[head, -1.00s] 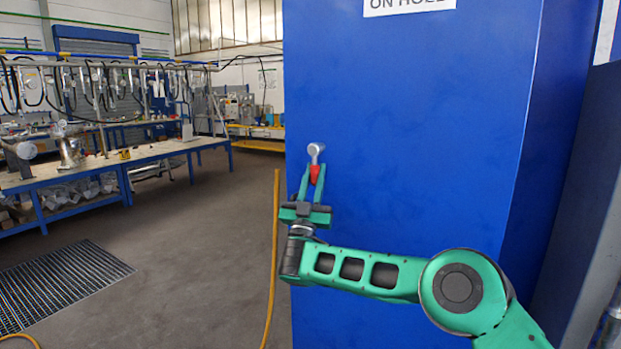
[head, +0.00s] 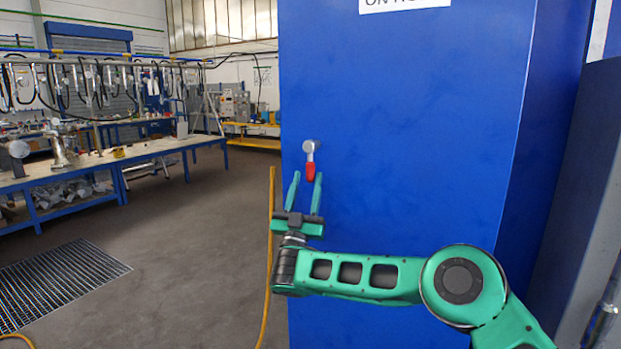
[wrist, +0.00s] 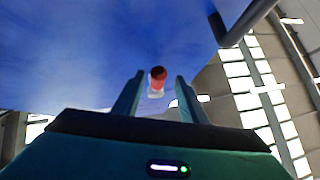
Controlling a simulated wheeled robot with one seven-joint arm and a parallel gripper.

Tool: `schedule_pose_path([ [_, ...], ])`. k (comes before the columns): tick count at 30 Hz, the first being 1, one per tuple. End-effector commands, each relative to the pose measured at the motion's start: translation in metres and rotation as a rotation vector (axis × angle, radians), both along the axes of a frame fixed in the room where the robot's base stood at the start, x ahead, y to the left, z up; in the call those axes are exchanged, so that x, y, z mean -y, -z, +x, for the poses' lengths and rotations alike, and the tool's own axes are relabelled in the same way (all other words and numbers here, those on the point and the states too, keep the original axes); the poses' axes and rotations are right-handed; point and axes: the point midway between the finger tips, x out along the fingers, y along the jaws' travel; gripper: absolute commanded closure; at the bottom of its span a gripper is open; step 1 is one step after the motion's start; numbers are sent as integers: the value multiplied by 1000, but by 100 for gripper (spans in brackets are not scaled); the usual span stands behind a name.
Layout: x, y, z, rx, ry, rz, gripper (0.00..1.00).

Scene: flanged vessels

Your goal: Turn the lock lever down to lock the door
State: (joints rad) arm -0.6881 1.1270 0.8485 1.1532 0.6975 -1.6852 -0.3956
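The lock lever (head: 310,160) is on the blue door (head: 400,130), near its left edge. It has a grey round hub and a red tip, and in the head view it hangs down with the red end lowest. My gripper (head: 305,178) is open just below the lever, with its fingers pointing up and apart. The red tip is at about fingertip height in the head view, and no finger visibly grips it. In the wrist view the red tip (wrist: 158,73) shows beyond and between the two open fingers (wrist: 155,88).
A sign (head: 400,4) is at the top of the door. A yellow hose (head: 269,260) runs beside the door's left edge. Workbenches (head: 100,165) stand at the left, and a floor grate (head: 60,285) lies at lower left. The floor between is clear.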

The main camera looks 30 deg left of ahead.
Motion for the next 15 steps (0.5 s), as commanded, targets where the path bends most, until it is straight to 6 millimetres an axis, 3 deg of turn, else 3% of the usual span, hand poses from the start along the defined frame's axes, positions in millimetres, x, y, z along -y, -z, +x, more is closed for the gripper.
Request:
schedule_pose_path([
  [6, 7, 33, -26, -5, 0, -3, 62],
  [15, 11, 54, -48, -3, 1, -3, 62],
])
